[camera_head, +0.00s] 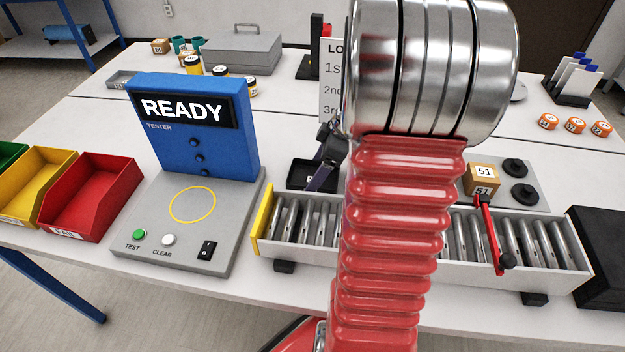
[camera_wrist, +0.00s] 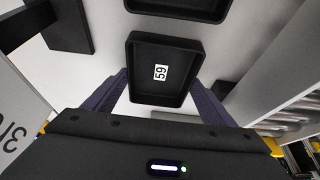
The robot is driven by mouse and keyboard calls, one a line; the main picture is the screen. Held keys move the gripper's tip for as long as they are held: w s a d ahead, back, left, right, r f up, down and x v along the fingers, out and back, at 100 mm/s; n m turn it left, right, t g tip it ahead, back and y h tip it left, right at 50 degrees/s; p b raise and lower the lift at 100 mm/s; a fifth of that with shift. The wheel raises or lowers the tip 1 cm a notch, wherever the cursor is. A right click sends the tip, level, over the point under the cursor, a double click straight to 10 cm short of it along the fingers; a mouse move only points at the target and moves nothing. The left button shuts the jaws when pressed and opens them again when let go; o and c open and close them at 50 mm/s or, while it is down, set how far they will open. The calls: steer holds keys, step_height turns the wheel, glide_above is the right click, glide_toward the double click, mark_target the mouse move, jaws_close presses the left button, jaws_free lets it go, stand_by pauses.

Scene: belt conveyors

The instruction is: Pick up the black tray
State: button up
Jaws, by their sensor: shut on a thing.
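The black tray (camera_wrist: 160,96) is shallow and rectangular, with a white label reading 59 on its inside floor. In the wrist view it lies between the two purple fingers of my gripper (camera_wrist: 161,84), which is shut on its sides. In the head view a black tray (camera_head: 298,173) shows behind the left end of the roller conveyor, with one finger of my gripper (camera_head: 322,172) at its right side. My arm hides the rest. I cannot tell whether the tray is clear of the table.
A second black tray (camera_wrist: 180,8) lies just beyond in the wrist view. In the head view, the blue READY tester (camera_head: 195,125) stands left, the roller conveyor (camera_head: 300,245) in front, and a box labelled 51 (camera_head: 482,180) right. Red bin (camera_head: 95,195) and yellow bin sit far left.

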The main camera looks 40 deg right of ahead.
step_height(320, 180, up, 18)
stand_by(0.8)
steer(key=shift+s, duration=0.1)
stand_by(0.7)
